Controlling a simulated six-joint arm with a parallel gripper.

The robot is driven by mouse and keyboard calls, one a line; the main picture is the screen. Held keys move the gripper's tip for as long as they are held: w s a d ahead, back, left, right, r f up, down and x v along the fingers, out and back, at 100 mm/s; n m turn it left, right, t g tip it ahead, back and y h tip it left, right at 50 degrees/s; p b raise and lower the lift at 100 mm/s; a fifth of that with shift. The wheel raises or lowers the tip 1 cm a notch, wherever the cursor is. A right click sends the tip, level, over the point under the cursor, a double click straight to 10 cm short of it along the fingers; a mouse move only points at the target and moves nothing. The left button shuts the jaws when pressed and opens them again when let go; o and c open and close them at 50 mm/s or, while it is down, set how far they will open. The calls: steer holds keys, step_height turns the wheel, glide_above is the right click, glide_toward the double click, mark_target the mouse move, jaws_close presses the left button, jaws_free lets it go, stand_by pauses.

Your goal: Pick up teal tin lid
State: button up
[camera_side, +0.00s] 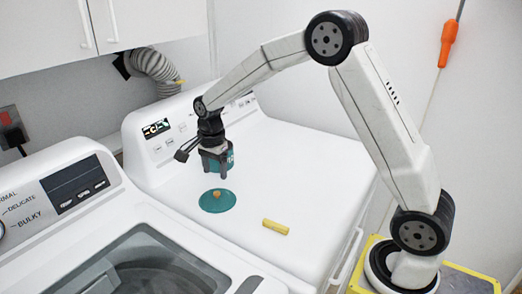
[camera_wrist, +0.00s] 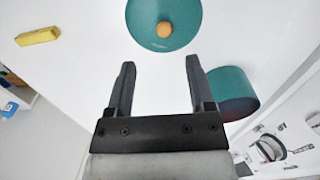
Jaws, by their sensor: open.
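The teal tin lid (camera_side: 217,201) is a flat round disc with a small orange-tan knob. It lies on the white machine top, and in the wrist view it shows at the top centre (camera_wrist: 150,32), cut off by the frame edge. My gripper (camera_side: 222,175) is open and empty, pointing down above and slightly behind the lid, apart from it. In the wrist view its two black fingers (camera_wrist: 158,66) stand apart, with the lid beyond their tips. A teal tin (camera_wrist: 234,92) stands to the right of the fingers; in the side view it is partly hidden behind my gripper (camera_side: 229,158).
A yellow block (camera_side: 275,227) lies on the white top (camera_side: 290,160), right of the lid. A control panel (camera_side: 165,130) rises behind the tin. A washer with a glass door (camera_side: 150,265) stands in front. The white top right of the gripper is clear.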

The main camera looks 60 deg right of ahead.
mark_target(217, 192)
steer(key=shift+w+m, duration=0.3)
steer(key=shift+f, duration=0.1)
steer(key=shift+f, duration=1.2)
steer(key=shift+d+f, duration=0.1)
steer(key=shift+f, duration=0.05)
steer(key=shift+d+f, duration=0.1)
steer(key=shift+f, duration=2.35)
jaws_close()
